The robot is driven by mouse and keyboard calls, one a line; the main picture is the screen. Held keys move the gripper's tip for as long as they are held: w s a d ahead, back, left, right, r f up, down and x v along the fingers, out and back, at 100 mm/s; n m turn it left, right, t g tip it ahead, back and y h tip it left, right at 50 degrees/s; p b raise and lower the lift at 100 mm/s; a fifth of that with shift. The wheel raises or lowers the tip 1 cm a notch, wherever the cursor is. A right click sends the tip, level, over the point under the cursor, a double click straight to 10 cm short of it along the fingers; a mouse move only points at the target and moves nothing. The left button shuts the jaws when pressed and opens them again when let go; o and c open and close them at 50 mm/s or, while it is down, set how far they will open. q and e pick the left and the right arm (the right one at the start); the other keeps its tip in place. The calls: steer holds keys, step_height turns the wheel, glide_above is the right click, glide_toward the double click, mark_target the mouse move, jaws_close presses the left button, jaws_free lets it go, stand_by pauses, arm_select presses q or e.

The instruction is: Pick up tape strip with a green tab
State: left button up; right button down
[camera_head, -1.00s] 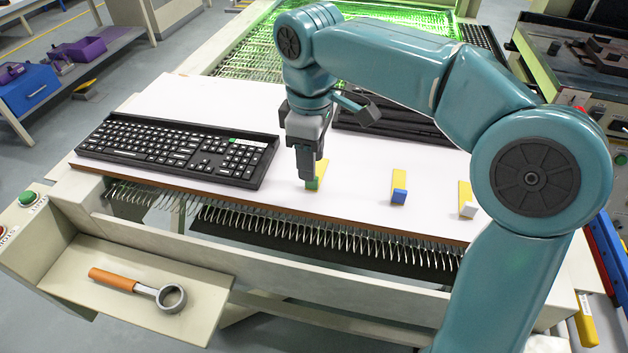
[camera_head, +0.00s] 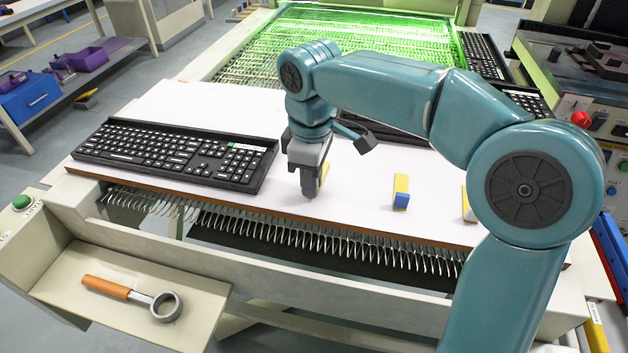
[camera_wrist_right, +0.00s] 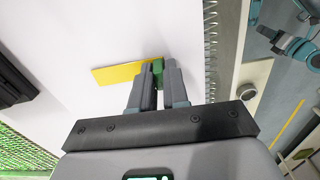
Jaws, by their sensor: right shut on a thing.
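The yellow tape strip (camera_wrist_right: 120,73) with the green tab (camera_wrist_right: 157,68) shows in the right wrist view. My right gripper (camera_wrist_right: 163,78) is shut on the green tab, with the yellow part sticking out to the left over the white board. In the head view, my right gripper (camera_head: 309,192) points down at the board's front, right of a keyboard. Only a sliver of the yellow strip (camera_head: 325,169) shows behind the fingers there, and the green tab is hidden. I cannot tell whether the strip is clear of the board. My left gripper is not in view.
A strip with a blue tab (camera_head: 401,192) and one with a white tab (camera_head: 469,206) stand to the right. A black keyboard (camera_head: 180,152) lies left on the white board (camera_head: 345,205). An orange-handled tool (camera_head: 135,293) lies on the front tray.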

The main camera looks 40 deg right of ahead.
step_height(320, 180, up, 20)
steer(key=p, duration=0.8)
steer(key=shift+p, duration=0.3)
